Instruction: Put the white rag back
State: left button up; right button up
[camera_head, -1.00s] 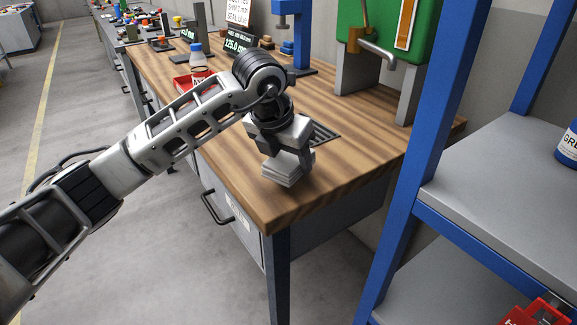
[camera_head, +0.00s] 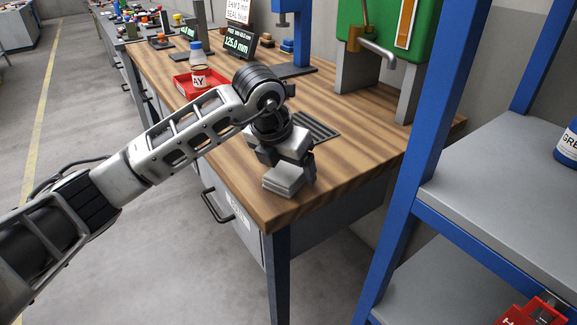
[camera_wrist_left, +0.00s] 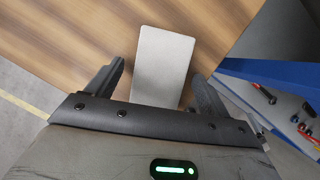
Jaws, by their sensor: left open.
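The white rag (camera_head: 283,181) looks like a folded pale block. It lies at the near corner of the wooden workbench (camera_head: 345,178). My left gripper (camera_head: 287,172) is right above it and open, with one finger showing at the rag's right side. In the left wrist view the rag (camera_wrist_left: 163,62) is a flat pale rectangle between the two spread fingers (camera_wrist_left: 158,80), with a gap on both sides near the tips. The rag's near end is hidden by the gripper body. My right gripper is in neither view.
A dark slotted plate (camera_head: 317,127) lies behind the gripper. A red tray (camera_head: 190,84) with a bottle is farther back. A blue-framed shelf (camera_head: 407,180) stands close on the right. The bench's front edge is near the rag.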

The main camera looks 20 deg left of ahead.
pick_arm(q)
jog(key=v, duration=1.1)
jog(key=shift+s+r, duration=0.1)
jog(key=shift+s, duration=0.05)
